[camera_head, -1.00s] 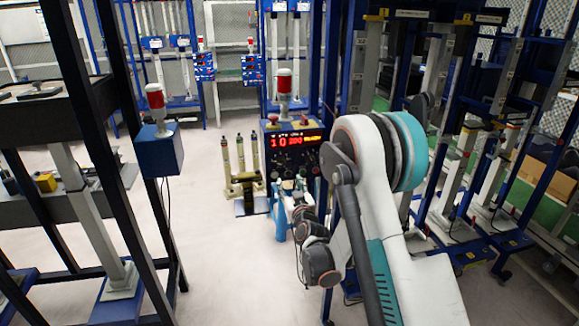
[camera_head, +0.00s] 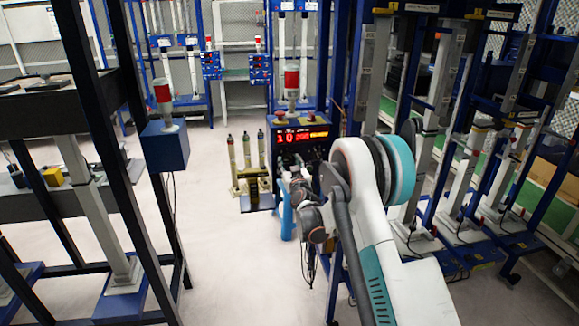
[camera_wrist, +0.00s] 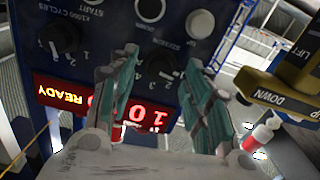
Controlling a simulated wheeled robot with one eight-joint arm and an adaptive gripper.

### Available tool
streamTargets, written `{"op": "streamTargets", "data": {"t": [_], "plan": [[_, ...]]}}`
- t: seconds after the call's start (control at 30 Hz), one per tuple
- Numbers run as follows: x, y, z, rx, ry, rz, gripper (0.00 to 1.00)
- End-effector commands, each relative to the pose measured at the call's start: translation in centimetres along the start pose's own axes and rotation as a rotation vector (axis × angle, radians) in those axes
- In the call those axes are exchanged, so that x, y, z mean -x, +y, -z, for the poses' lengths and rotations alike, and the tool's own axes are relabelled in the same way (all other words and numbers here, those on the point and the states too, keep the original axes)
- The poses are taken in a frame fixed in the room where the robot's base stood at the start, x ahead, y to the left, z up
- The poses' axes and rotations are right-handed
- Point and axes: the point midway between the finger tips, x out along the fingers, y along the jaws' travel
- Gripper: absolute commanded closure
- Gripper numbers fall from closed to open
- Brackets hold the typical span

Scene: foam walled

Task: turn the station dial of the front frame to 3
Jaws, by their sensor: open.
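The blue control panel (camera_wrist: 100,22) fills the upper wrist view, tilted. In the head view the front frame's control box (camera_head: 291,156) shows a lit red display. A dark dial knob (camera_wrist: 160,66) with numbers around it sits on the panel between my fingers, its label blurred; its pointer setting is unclear. A second dark dial (camera_wrist: 56,42), marked x1000 CYCLES, is to its left. My gripper (camera_wrist: 162,60) is open, with one teal finger on each side of the middle dial. Whether the fingers touch it is unclear. In the head view my gripper is hard to make out.
Pale floor (camera_head: 235,270) lies clear left of my arm.

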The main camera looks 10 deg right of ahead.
Motion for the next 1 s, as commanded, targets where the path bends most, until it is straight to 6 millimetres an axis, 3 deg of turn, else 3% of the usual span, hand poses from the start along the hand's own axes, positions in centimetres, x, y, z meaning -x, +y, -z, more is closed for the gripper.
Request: {"op": "streamTargets", "data": {"t": [0.37, 0.57, 1.0], "plan": [[-0.52, 0.0, 0.04, 0.0, 0.0, 0.0, 0.55], [-0.51, 0.0, 0.03, 0.0, 0.0, 0.0, 0.99], [-0.51, -0.02, -0.02, -0.059, 0.0, 0.0, 0.99]]}}
